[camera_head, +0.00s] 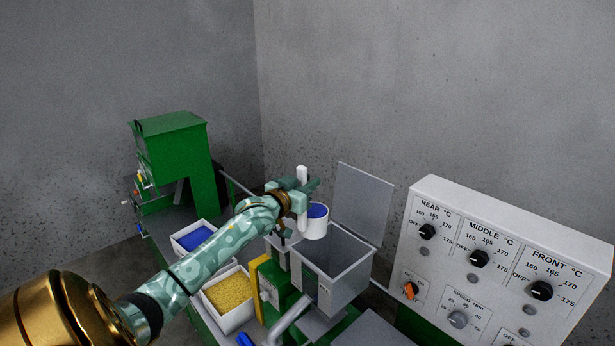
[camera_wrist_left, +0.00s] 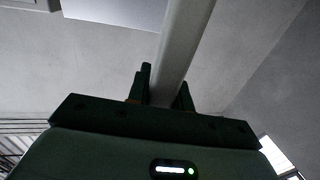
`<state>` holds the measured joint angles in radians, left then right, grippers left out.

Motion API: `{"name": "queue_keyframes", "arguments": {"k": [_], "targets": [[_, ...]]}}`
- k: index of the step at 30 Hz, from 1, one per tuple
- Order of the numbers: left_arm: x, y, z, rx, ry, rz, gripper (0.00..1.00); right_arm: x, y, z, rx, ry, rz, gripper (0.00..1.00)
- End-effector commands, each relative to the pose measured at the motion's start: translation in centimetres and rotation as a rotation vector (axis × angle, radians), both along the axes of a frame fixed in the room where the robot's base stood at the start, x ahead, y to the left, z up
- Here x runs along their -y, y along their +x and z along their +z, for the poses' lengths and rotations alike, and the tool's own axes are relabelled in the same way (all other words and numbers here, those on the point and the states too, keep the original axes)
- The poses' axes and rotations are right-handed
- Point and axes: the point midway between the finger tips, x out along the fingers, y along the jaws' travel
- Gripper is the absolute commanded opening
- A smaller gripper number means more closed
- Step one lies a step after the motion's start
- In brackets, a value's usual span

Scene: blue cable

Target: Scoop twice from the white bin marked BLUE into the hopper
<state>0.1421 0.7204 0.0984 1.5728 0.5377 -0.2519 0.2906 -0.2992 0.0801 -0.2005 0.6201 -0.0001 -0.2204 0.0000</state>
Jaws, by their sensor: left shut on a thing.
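My left gripper (camera_head: 299,187) is shut on the upright white handle of a scoop (camera_head: 314,225). The scoop's white cup holds blue pellets and hangs over the back left part of the open grey hopper (camera_head: 345,262). The left wrist view shows the handle (camera_wrist_left: 180,50) between my gripper's fingers (camera_wrist_left: 164,92). A white bin with blue pellets (camera_head: 184,231) stands left of my forearm, partly hidden by it; no marking on it can be read. My right gripper is not in view.
A white bin of yellow pellets (camera_head: 226,313) stands in front of the blue one. The hopper's lid (camera_head: 361,205) stands open behind it. A control panel (camera_head: 500,260) with knobs is at the right. A green machine (camera_head: 175,155) stands at the back left.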

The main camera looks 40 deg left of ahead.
Motion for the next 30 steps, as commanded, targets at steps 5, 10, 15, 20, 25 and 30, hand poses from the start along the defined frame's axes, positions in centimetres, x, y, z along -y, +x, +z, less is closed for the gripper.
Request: {"name": "queue_keyframes", "arguments": {"k": [5, 10, 15, 20, 25, 30], "targets": [[0.9, -0.1, -0.2, 0.011, 0.076, -0.001, 0.00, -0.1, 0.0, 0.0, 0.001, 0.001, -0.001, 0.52], [2.1, -0.2, -0.5, 0.018, 0.183, -0.002, 0.00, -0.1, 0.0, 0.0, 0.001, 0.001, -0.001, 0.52], [3.7, -0.3, -0.9, 0.031, 0.332, -0.002, 0.00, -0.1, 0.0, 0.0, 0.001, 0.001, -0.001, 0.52], [5.6, -0.5, -1.3, 0.047, 0.505, -0.001, 0.00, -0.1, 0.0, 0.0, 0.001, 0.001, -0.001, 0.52], [6.8, -0.6, -2.9, 0.059, 0.641, -0.001, 0.00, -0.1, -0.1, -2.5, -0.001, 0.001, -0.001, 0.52], [7.8, -0.7, -3.7, 0.066, 0.736, -0.001, 0.00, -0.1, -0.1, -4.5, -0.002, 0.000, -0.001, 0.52]]}}
